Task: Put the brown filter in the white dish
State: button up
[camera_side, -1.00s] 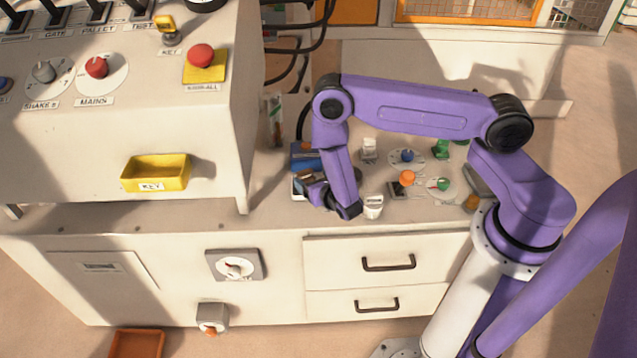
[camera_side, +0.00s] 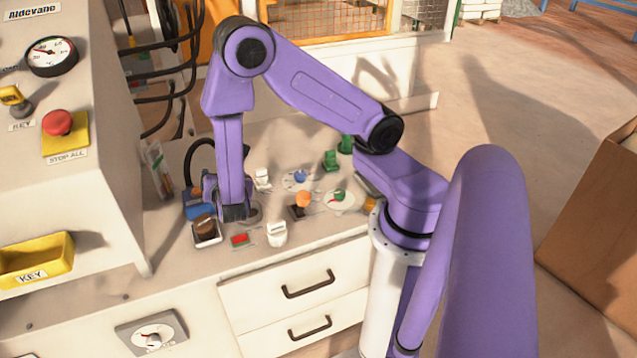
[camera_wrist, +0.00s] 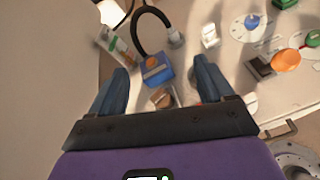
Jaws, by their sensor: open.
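The brown filter (camera_side: 204,224) is a short, dark brown round piece. In the side view my forearm hides most of the gripper.
A blue box with an orange button (camera_wrist: 153,66) and a black hose stands beside the dish. A red button (camera_side: 239,240), a white switch (camera_side: 277,234), an orange knob (camera_side: 303,199) and green knobs crowd the right. The control cabinet (camera_side: 95,190) rises at left.

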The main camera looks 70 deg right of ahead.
jog(key=s+a+r+m+g+y, duration=0.2)
jog(key=s+r+m+g+y, duration=0.1)
jog(key=s, duration=0.5)
jog(key=s+a+r+m+g+y, duration=0.2)
jog(key=s+r+m+g+y, duration=0.1)
jog(key=s, duration=0.5)
jog(key=s+a+r+m+g+y, duration=0.2)
jog(key=s+r+m+y, duration=0.2)
jog(key=s, duration=0.5)
jog(key=shift+a+r+g+y, duration=0.15)
jog(key=shift+r+g+y, duration=0.15)
jog(key=shift+r+g, duration=0.15)
